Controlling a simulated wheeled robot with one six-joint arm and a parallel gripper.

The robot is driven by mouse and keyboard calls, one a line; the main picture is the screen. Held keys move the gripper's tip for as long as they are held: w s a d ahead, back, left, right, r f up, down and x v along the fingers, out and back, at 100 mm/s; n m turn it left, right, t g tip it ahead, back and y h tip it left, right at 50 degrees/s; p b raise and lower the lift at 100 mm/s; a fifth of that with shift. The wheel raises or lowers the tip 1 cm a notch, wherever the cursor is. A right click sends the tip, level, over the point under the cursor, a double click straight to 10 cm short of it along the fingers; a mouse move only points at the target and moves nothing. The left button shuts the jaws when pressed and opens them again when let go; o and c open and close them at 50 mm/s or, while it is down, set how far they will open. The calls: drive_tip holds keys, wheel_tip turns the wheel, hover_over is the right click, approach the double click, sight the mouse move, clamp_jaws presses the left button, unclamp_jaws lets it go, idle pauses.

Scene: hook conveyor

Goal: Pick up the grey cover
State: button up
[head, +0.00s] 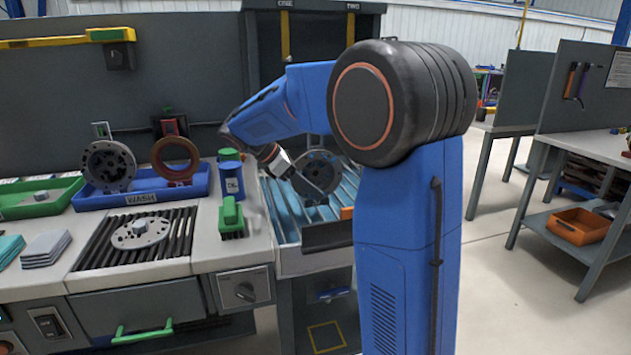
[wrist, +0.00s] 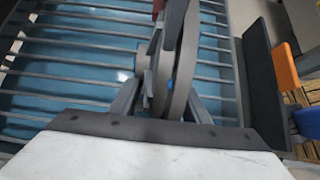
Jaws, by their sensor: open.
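A grey round cover (head: 320,172) with holes stands upright over the blue slatted conveyor, partly hidden by my gripper (head: 308,176). In the wrist view the cover (wrist: 181,75) shows nearly edge-on, below a dark hanger piece. My gripper (wrist: 163,98) is open there, with one finger on each side of the cover's lower edge. I cannot tell whether either finger touches it. Another grey round part (head: 108,166) stands in the blue wash tray, and a flatter one (head: 140,232) lies on the black grate.
The blue conveyor (wrist: 70,75) lies below the gripper, with a dark side wall (wrist: 262,85) to the right. An orange piece (head: 346,213) is near the conveyor's right side.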

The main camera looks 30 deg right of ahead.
drive_tip(key=shift+d, duration=0.1)
clamp_jaws()
